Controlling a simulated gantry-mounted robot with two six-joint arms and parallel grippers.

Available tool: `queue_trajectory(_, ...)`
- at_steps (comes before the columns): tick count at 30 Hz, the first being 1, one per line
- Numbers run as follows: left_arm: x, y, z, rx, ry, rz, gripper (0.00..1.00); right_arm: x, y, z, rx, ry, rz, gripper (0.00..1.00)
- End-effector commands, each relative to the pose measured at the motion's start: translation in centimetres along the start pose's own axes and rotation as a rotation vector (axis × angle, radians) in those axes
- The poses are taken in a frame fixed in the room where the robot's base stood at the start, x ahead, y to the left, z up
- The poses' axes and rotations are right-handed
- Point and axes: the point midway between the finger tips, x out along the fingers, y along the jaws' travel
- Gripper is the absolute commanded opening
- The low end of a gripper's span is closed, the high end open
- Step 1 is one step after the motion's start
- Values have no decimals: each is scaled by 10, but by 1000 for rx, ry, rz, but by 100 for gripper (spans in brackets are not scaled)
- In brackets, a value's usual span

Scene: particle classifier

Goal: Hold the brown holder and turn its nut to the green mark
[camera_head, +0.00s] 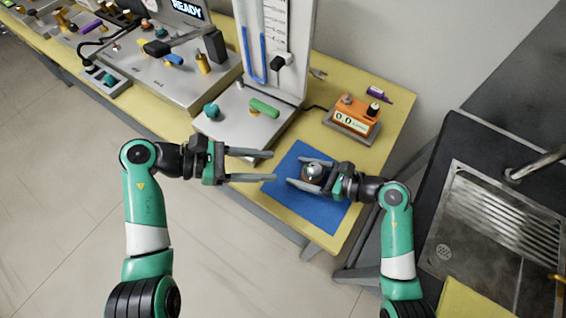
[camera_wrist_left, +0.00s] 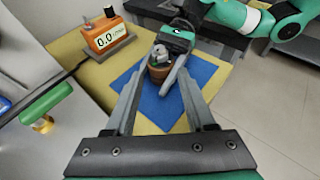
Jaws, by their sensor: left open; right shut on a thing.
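The brown holder (camera_wrist_left: 157,73) stands on the blue mat (camera_head: 293,208), with a grey metal top, the nut (camera_head: 312,170), on it. My right gripper (camera_head: 305,180) is shut on the holder from the right, with its fingers along the holder's sides. My left gripper (camera_head: 272,166) is open and empty, to the left of the holder and apart from it, its fingers pointing toward it. In the left wrist view the holder shows between and beyond the left fingers (camera_wrist_left: 160,98).
An orange meter (camera_head: 356,114) reading 0.0 stands behind the mat. A white panel device (camera_head: 235,122) with a green handle (camera_head: 264,107) is at the back left. A metal sink (camera_head: 490,235) lies to the right. The mat's front part is clear.

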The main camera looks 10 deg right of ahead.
Motion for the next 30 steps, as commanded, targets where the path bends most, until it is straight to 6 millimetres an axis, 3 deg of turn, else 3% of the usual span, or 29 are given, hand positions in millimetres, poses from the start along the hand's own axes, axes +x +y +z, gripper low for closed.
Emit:
queue_trajectory(8,-5,0,0,1,0,-2,55,0,0,0,0,0,0,0)
queue_trajectory(12,-5,0,0,1,0,-1,72,0,0,0,0,0,0,0)
queue_trajectory(16,-5,-1,0,-10,1,-4,72,0,0,0,0,0,0,0)
queue_trajectory(20,-5,-6,-29,-116,116,-24,72,0,0,0,0,0,0,0)
queue_trajectory(23,-12,-4,-47,-204,310,-27,72,0,0,0,0,0,0,0)
queue_trajectory(26,-13,2,-35,-238,546,-18,72,0,0,0,0,0,1,0)
queue_trajectory(30,-3,8,28,-170,780,29,72,0,0,0,0,0,1,0)
